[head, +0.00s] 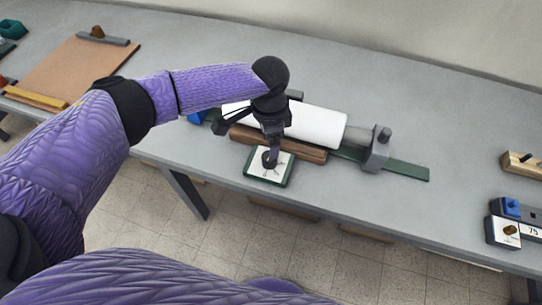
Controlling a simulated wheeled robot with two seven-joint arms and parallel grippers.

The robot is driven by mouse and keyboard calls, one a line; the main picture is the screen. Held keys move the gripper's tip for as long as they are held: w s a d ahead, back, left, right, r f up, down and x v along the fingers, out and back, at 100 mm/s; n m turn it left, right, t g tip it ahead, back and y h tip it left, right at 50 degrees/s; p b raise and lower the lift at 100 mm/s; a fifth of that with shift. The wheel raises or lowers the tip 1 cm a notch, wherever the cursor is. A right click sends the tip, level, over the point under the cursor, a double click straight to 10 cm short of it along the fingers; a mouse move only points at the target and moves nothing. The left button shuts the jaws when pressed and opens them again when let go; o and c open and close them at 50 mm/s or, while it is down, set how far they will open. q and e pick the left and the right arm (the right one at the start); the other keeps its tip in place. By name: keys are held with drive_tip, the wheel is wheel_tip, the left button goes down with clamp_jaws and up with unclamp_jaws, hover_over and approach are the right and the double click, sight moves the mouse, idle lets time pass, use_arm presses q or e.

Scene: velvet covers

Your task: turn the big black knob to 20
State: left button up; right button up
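The big black knob (268,160) stands on a small white dial plate with a dark green edge (283,176), near the front edge of the bench. The marks on the dial are too small to read. My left gripper (273,151) points down at the knob from above, its fingers at the knob and partly hiding it. Whether the fingers touch or grip the knob cannot be told. My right gripper is not in view.
Right behind the dial, a white cylinder (318,126) lies beside a brown wooden bar (300,149) on a green rail (408,172) with a grey end block (376,152). A brown board (75,66) lies at left. A blue-and-white device marked 75 (505,230) stands at right.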

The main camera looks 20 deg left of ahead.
sight(269, 160)
use_arm(q)
wheel_tip(269, 160, down, 8)
drive_tip(key=b, duration=0.2)
drive_tip(key=shift+r+b, duration=0.2)
drive_tip(key=shift+b, duration=0.2)
drive_tip(key=shift+f, duration=0.15)
clamp_jaws()
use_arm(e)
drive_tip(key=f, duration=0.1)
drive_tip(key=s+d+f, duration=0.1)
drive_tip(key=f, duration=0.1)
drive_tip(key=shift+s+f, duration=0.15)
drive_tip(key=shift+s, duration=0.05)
